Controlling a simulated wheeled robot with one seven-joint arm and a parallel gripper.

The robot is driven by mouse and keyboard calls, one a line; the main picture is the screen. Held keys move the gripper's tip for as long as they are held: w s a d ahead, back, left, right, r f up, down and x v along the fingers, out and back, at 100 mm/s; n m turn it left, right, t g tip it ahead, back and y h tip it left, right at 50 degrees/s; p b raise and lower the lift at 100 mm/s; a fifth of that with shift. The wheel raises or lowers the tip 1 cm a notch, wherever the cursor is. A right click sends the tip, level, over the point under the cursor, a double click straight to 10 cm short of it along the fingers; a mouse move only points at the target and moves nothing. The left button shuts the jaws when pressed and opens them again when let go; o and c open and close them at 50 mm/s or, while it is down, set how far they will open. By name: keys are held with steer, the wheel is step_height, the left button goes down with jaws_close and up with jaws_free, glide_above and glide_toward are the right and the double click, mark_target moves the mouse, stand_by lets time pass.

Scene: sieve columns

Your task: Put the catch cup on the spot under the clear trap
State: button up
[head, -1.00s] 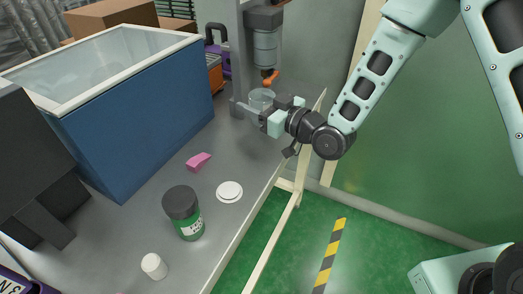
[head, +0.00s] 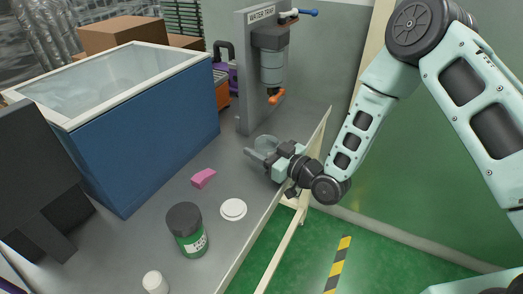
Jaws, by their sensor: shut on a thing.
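The clear trap (head: 273,68) is a see-through cylinder with an orange tap at its bottom. It is mounted on a grey upright labelled "WATER TRAP" at the back of the bench. My gripper (head: 266,154) is shut on the clear catch cup (head: 267,143), which looks upright. The cup is low over the bench, in front of and below the orange tap in the picture. I cannot tell whether its base touches the bench. No marked spot shows under the trap; my gripper and the cup may hide part of that area.
A blue open-topped tank (head: 150,130) fills the left of the bench (head: 228,170). A pink block (head: 203,178), a white disc (head: 233,209), a green jar (head: 187,230) and a white cap (head: 154,283) stand nearer. The bench's right edge runs beneath my wrist.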

steer(key=shift+f, duration=0.45)
steer(key=shift+f, duration=0.1)
steer(key=shift+f, duration=0.15)
steer(key=o, duration=0.9)
steer(key=shift+o, duration=0.2)
